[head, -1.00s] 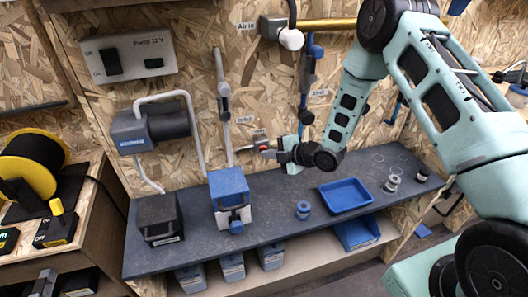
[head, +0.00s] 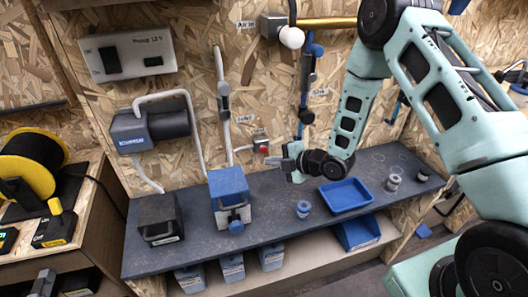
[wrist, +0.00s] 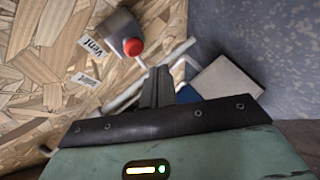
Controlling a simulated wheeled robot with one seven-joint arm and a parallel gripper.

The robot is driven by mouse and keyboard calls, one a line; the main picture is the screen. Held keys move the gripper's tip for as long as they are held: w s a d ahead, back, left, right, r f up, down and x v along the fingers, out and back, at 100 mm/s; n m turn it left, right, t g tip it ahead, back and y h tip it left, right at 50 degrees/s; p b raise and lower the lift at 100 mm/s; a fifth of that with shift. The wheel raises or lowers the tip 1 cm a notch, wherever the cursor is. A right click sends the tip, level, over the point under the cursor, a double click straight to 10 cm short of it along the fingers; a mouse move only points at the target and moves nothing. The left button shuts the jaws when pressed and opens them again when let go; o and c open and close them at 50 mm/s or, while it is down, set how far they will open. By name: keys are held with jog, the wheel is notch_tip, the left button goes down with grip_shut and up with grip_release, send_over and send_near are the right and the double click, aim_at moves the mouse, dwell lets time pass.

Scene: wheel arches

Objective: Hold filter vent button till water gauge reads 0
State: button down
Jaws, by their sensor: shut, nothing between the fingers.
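The vent button (head: 264,149) is a red cap on a small grey box on the wooden back wall, by a "Vent" label. In the wrist view the red button (wrist: 132,47) shows uncovered, above and left of my fingertips. My gripper (head: 283,161) is shut and empty, a little right of and below the button, and apart from it. In the wrist view the shut fingers (wrist: 158,84) point toward the wall and pale pipes. I cannot make out a water gauge reading in either view.
A blue-topped unit (head: 229,183) stands on the grey bench (head: 275,228) left of my gripper. A blue tray (head: 346,195) and a small blue-grey spool (head: 303,209) lie to the right. A pump (head: 150,128) and white pipes are on the wall.

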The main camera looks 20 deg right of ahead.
jog(key=s, duration=0.3)
dwell(0.5)
jog(key=s+a+r+m+g+h, duration=0.4)
jog(key=s+a+r+m, duration=0.25)
jog(key=r, duration=0.35)
jog(key=s+r+m+g+h, duration=0.2)
jog(key=s+r+m+g, duration=0.1)
jog(key=s, duration=0.9)
jog(key=s+r+m+g+h+p, duration=0.1)
jog(key=s+r+m+g, duration=0.2)
jog(key=s, duration=1)
notch_tip(320, 180, up, 6)
jog(key=shift+a+f+m+h, duration=0.25)
jog(key=shift+a+m+h, duration=0.15)
jog(key=shift+m, duration=0.65)
